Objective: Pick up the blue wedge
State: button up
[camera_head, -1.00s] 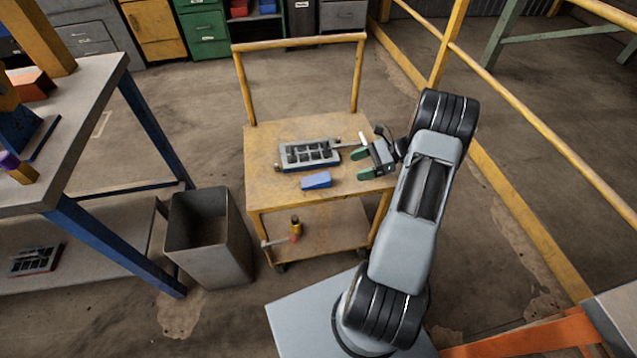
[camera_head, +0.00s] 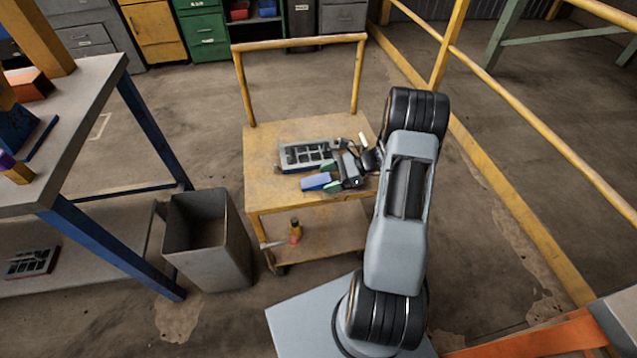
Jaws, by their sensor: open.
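The blue wedge (camera_head: 314,182) lies on the top of the yellow cart (camera_head: 266,190), near its front edge. My gripper (camera_head: 329,180) has come in from the right, with its green-tipped fingers open. One fingertip is on the far side of the wedge and one on the near side, around its right end. I cannot tell whether the fingers touch it. The right end of the wedge is partly hidden by the gripper.
An orange and dark object (camera_head: 295,231) stands on the cart's lower shelf. A grey bin (camera_head: 207,240) and a workbench (camera_head: 85,120) are at left. The cart's left top is clear.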

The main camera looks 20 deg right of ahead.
jog(key=shift+a, duration=0.1)
jog(key=shift+c, duration=0.3)
jog(key=c, duration=1)
jog(key=shift+o, duration=0.2)
jog(key=shift+r, duration=0.15)
